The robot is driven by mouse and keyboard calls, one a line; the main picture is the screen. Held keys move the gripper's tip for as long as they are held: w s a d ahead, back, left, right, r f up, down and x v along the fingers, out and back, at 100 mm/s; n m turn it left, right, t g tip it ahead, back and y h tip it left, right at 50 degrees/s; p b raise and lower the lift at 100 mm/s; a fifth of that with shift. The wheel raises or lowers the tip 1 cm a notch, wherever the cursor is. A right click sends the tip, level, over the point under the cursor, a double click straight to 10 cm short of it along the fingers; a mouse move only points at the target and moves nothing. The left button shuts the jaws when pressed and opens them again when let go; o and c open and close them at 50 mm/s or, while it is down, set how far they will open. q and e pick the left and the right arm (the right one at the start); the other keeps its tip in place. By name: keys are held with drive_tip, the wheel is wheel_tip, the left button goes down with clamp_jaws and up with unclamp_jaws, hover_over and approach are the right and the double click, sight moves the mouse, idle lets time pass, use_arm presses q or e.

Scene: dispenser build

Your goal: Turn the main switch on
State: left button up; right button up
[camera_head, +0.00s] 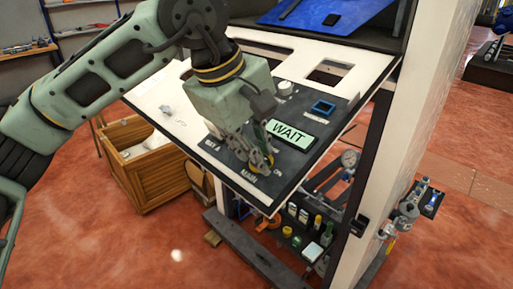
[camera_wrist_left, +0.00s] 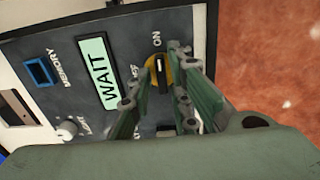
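The main switch is a yellow round plate with a dark bar-shaped handle; it shows in the wrist view (camera_wrist_left: 159,73) at the panel's edge, and partly in the head view (camera_head: 268,163). An "ON" label (camera_wrist_left: 157,40) lies just above it in the wrist view, and the handle runs roughly in line with that label. My left gripper (camera_wrist_left: 163,66) points at the panel, its fingers apart on either side of the handle. I cannot tell whether the fingertips touch it. In the head view the left gripper (camera_head: 255,158) covers part of the switch. My right gripper is not in view.
A wooden crate (camera_head: 160,182) stands on the floor at left. Valves and bottles sit below the panel; a white post (camera_head: 425,110) rises at right.

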use_arm(q)
drive_tip(key=shift+o, duration=0.8)
drive_tip(key=shift+f, duration=0.1)
drive_tip(key=v, duration=1.2)
